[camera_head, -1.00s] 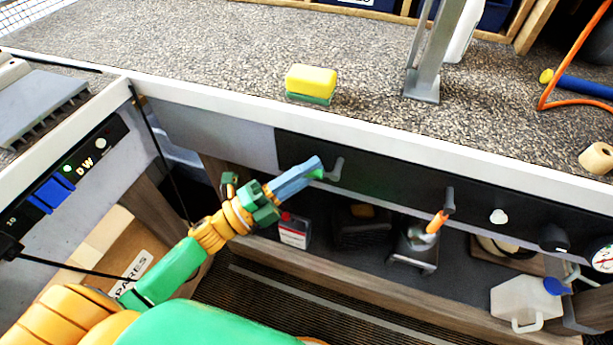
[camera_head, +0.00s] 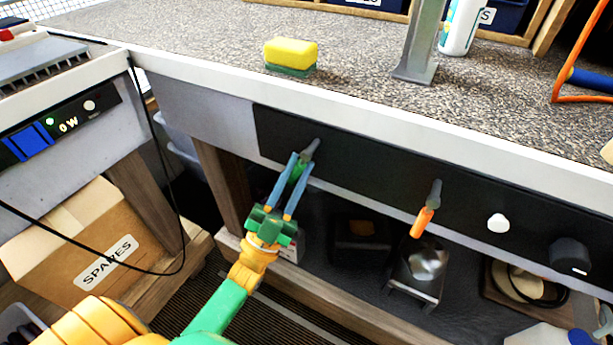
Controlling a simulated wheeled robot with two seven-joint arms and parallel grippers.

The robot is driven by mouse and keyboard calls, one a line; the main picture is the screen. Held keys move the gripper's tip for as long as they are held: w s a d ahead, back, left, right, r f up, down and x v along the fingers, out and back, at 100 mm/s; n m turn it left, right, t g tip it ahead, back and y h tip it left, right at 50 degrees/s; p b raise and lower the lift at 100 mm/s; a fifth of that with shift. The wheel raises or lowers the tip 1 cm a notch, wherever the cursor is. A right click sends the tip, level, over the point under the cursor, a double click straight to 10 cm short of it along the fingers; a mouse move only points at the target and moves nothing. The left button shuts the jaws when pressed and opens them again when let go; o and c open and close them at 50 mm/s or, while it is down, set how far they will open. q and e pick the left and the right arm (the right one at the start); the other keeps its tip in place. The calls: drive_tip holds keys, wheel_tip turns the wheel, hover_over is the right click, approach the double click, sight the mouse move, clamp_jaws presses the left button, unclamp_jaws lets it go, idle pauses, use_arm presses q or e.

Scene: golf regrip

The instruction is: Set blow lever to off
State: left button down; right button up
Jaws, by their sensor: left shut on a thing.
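A lever with a green handle (camera_head: 297,172) and a grey arm sits on the black panel (camera_head: 360,165) under the bench top. My left gripper (camera_head: 300,162) reaches up to it from below, and its two blue fingers are shut on the green handle, one on each side. The handle points down and slightly left. A second lever with an orange handle (camera_head: 423,221) sits further right on the panel, also pointing down and left. I can read no label that tells which lever is the blow lever. My right gripper is out of view.
A white knob (camera_head: 498,223) and a black knob (camera_head: 570,256) are further right on the panel. Below the panel, a shelf holds a metal container (camera_head: 424,262). A SPARES box (camera_head: 85,245) and a hanging black cable are at left. A yellow sponge (camera_head: 291,52) lies on the bench.

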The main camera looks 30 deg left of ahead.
use_arm(q)
drive_tip(key=n+y, duration=0.1)
drive_tip(key=n, duration=0.1)
drive_tip(key=n+y, duration=0.1)
drive_tip(key=y, duration=0.1)
drive_tip(key=d+n+y, duration=0.1)
drive_tip(key=n+y, duration=0.1)
drive_tip(key=shift+n+t, duration=0.3)
drive_tip(key=shift+t, duration=0.1)
drive_tip(key=shift+d+f+n+g+y, duration=0.15)
drive_tip(key=shift+d+n+y, duration=0.1)
drive_tip(key=shift+n+y, duration=1.05)
drive_tip(key=shift+d+r+n+g+y, duration=0.1)
drive_tip(key=shift+d+n+g+y, duration=0.1)
drive_tip(key=shift+n+y, duration=1.1)
drive_tip(key=c, duration=0.8)
unclamp_jaws()
drive_tip(key=shift+f, duration=0.1)
